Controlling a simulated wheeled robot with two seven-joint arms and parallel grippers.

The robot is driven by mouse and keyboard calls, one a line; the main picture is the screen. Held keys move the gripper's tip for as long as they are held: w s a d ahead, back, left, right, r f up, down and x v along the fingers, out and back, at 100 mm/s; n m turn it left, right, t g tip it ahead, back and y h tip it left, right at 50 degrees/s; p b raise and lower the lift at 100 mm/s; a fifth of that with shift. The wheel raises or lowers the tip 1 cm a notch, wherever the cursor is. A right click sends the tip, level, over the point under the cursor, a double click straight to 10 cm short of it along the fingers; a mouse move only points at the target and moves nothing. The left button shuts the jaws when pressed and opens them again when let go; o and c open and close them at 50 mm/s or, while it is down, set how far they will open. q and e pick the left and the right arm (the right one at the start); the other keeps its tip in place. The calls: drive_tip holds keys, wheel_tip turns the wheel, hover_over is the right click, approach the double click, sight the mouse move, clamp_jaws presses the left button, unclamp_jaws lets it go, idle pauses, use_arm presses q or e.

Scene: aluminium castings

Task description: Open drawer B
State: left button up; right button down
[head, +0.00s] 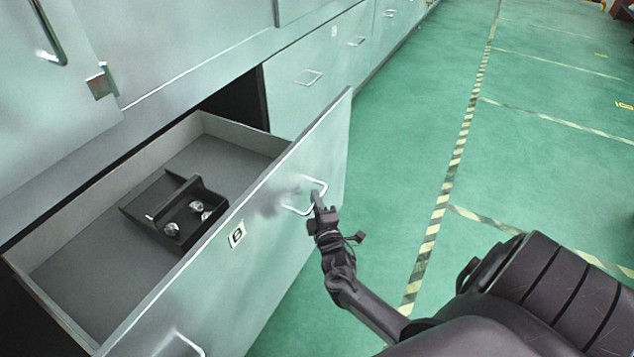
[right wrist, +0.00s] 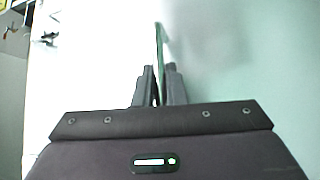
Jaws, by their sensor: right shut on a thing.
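Drawer B (head: 237,266) is pulled well out of the green cabinet, its front marked with a "B" label (head: 237,234). Its grey inside is in view in the head view. My right gripper (head: 317,200) is at the drawer front, shut on the silver handle (head: 301,209) near the front's right end. In the right wrist view the gripper's two fingers (right wrist: 160,88) are close together around the handle, which stands up between them. A second handle (head: 183,343) on the same front, at the lower left, is free. My left gripper is out of view.
A black tray (head: 161,208) with an upright handle and several shiny metal parts lies in the drawer. More closed cabinet drawers (head: 318,70) run on behind. The green floor (head: 400,130) to the right is clear, with striped tape lines (head: 449,170).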

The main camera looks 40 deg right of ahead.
drive_tip(key=shift+s+f, duration=0.1)
drive_tip(key=shift+s, duration=0.1)
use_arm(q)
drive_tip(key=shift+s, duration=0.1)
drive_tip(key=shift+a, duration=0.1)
use_arm(e)
drive_tip(key=c, duration=1.5)
unclamp_jaws()
